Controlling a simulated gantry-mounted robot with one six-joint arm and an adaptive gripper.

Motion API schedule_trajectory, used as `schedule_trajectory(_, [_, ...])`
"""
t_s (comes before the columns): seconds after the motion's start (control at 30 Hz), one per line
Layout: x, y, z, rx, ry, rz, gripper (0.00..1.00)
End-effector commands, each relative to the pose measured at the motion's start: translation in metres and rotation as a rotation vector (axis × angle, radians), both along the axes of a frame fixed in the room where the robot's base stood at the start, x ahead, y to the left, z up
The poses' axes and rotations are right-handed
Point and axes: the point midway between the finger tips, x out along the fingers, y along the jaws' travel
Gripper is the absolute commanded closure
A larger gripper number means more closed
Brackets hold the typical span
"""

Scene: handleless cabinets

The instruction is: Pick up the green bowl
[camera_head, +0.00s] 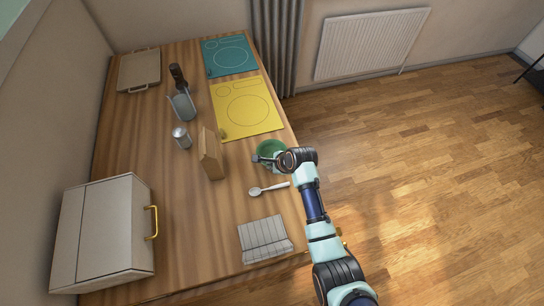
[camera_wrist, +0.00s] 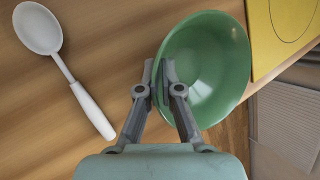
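The green bowl (camera_head: 271,148) is at the right edge of the wooden table, just below the yellow mat. It fills the upper right of the wrist view (camera_wrist: 215,65). My gripper (camera_head: 262,158) is at the bowl's near left side. In the wrist view, the fingers of my gripper (camera_wrist: 158,72) are close together around the bowl's rim, one inside the bowl and one outside. They look shut on the rim. The bowl's underside is hidden, so I cannot tell whether it touches the table.
A white spoon (camera_head: 268,188) lies near the bowl. A striped cloth (camera_head: 264,239), a brown box (camera_head: 211,154), a metal can (camera_head: 181,137) and a yellow mat (camera_head: 247,108) are around it. A white cabinet (camera_head: 105,235) with a yellow handle stands at lower left.

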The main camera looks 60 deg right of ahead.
Motion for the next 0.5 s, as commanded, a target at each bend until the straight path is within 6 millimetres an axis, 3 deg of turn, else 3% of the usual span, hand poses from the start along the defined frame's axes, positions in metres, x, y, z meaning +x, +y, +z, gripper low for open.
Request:
schedule_trajectory(0.27, [0.001,-0.001,0.009,-0.002,-0.002,0.000,1.00])
schedule_trajectory(0.37, [0.001,-0.001,0.023,-0.002,-0.002,0.000,1.00])
schedule_trajectory(0.5, [0.001,-0.001,0.062,-0.005,-0.004,0.000,1.00])
